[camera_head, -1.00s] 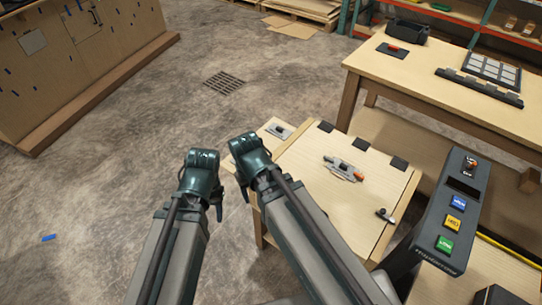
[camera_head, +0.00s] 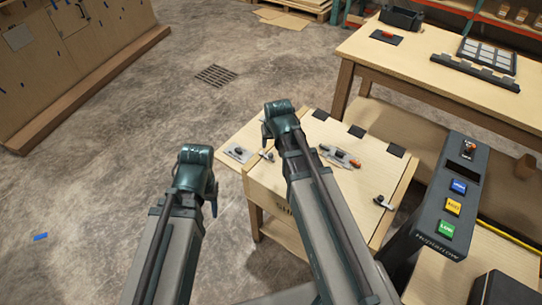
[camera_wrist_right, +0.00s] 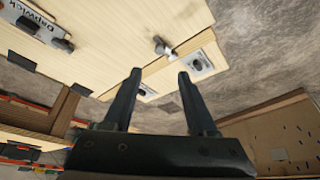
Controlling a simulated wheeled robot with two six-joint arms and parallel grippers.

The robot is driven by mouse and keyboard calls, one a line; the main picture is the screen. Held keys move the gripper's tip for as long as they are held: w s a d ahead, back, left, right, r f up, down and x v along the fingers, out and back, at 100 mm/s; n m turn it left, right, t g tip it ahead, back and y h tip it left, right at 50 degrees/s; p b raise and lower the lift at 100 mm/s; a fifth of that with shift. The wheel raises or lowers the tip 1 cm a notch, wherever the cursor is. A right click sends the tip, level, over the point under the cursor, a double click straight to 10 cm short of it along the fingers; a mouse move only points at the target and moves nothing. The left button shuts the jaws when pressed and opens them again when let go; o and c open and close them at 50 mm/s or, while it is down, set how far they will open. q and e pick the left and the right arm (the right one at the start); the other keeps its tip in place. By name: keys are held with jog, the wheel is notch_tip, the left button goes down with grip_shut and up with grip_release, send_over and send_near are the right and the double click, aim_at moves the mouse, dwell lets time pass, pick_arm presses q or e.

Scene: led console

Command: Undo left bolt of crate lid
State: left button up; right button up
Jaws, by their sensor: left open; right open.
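The pale wooden crate lid (camera_head: 362,188) is down, with dark hinges along its far edge and a handle plate (camera_head: 341,157) on top. The left bolt (camera_head: 267,155), a small metal piece, sits at the lid's left corner; the right bolt (camera_head: 383,203) is at the near right corner. My right gripper (camera_head: 266,133) is open just beyond the left bolt. In the right wrist view, the left bolt (camera_wrist_right: 163,46) shows ahead of and between the open fingers (camera_wrist_right: 160,72), apart from them. My left gripper (camera_head: 213,203) is open and empty, left of the crate over the floor.
A plate with a black knob (camera_head: 238,153) lies on the wood left of the lid. A console (camera_head: 452,200) with blue, yellow and green buttons stands at the right. A workbench (camera_head: 440,75) stands behind.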

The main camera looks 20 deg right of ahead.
aim_at(271, 154)
jog(key=b+x, duration=1)
jog(key=x, duration=0.1)
jog(key=shift+f, duration=0.3)
grip_shut()
dwell(0.9)
